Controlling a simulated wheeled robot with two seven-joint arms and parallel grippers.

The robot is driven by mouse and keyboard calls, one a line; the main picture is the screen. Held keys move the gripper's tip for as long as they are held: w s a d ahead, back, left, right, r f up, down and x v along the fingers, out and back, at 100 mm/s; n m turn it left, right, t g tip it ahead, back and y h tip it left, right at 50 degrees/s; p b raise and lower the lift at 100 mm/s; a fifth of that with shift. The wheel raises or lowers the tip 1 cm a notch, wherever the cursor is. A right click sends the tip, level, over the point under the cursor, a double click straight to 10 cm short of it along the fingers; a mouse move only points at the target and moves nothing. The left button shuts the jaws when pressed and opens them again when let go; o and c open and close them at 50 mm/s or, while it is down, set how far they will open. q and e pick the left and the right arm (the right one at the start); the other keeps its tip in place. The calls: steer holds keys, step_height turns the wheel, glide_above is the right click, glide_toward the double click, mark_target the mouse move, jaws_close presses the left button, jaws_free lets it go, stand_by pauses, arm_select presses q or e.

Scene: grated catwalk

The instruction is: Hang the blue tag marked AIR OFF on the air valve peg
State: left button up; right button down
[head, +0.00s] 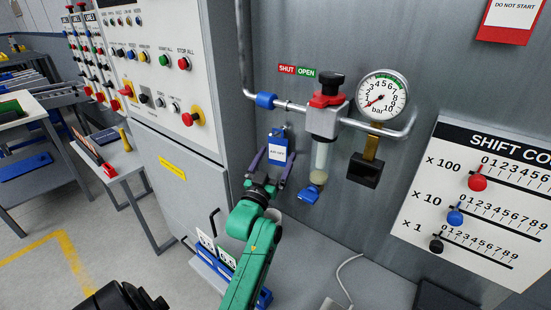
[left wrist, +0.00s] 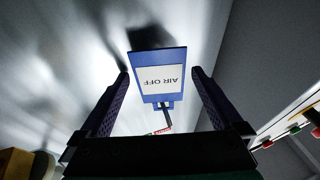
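The blue tag (head: 277,148), with a white label reading AIR OFF, hangs upright against the grey wall panel below the air pipe. In the left wrist view the tag (left wrist: 159,60) appears upside down, and a dark peg (left wrist: 166,118) shows at its top tab. The tag seems to hang on this peg; the exact contact is too small to tell. My left gripper (head: 268,166) is open, with one dark finger on each side of the tag. In the left wrist view, gaps show between the fingers (left wrist: 160,92) and the tag. My right gripper is not in view.
The air valve (head: 325,105), with red and black knob, and the pressure gauge (head: 382,97) are right of the tag. A control cabinet (head: 165,90) stands close on the left. A shift counter board (head: 480,200) is at right.

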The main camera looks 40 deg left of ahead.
arm_select(q)
steer(key=shift+s, duration=0.1)
steer(key=shift+s+d+f, duration=0.1)
steer(key=shift+s+f, duration=0.2)
steer(key=b+v, duration=0.3)
steer(key=v, duration=0.8)
steer(key=shift+b, duration=0.35)
